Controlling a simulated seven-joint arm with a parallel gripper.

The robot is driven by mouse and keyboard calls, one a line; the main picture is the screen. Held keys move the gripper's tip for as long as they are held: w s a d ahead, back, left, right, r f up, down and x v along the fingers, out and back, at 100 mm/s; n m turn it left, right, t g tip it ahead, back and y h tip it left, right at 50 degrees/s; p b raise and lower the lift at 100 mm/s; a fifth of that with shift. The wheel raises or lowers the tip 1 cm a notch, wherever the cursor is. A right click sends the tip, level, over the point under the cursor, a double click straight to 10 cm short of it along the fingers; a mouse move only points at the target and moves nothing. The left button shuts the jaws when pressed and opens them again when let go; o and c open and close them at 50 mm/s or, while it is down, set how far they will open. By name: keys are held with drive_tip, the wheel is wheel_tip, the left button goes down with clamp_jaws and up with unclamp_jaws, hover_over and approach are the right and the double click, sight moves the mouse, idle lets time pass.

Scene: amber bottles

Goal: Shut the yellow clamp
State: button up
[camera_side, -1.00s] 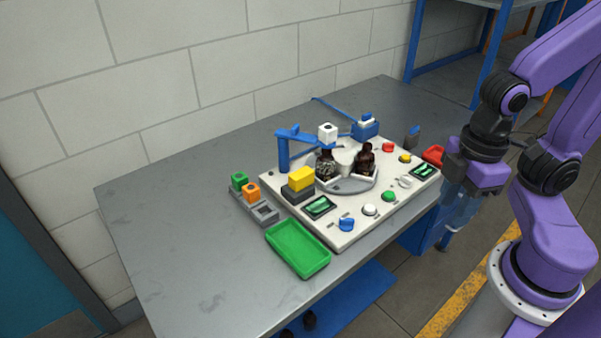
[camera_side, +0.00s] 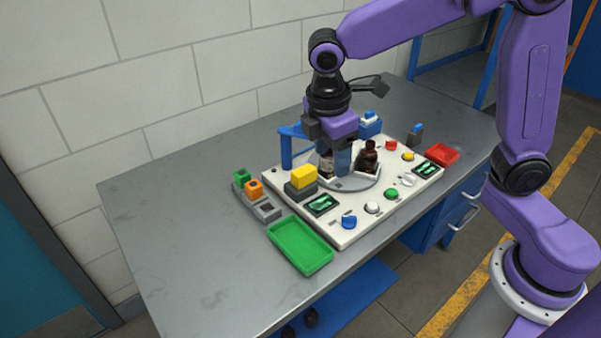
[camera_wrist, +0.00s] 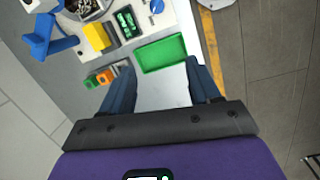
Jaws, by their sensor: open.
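The yellow clamp (camera_side: 304,176) is a yellow block on a dark grey base (camera_side: 300,191), at the left part of the white panel. I cannot tell whether it is fully closed. It also shows in the wrist view (camera_wrist: 97,37), at the upper left. My gripper (camera_side: 341,160) is over the middle of the panel in the side view, to the right of the clamp and apart from it. In the wrist view my gripper's fingers (camera_wrist: 160,73) are spread with nothing between them. My gripper partly hides the round holder and a brown bottle.
A blue post (camera_side: 286,151) stands behind the clamp. A brown bottle (camera_side: 366,157) sits right of my gripper. Several buttons and knobs line the panel (camera_side: 345,238). A green tray (camera_side: 301,246) lies in front, a red tray (camera_side: 442,154) at right. The table's left side is clear.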

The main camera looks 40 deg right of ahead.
drive_tip(key=w+a+f+n+h, duration=0.1)
drive_tip(key=w, duration=0.8)
drive_tip(key=n+h, duration=0.1)
approach(300, 172)
drive_tip(key=shift+g, duration=0.3)
drive_tip(key=x, duration=1)
drive_tip(key=shift+w+f, duration=0.15)
drive_tip(key=shift+w, duration=0.05)
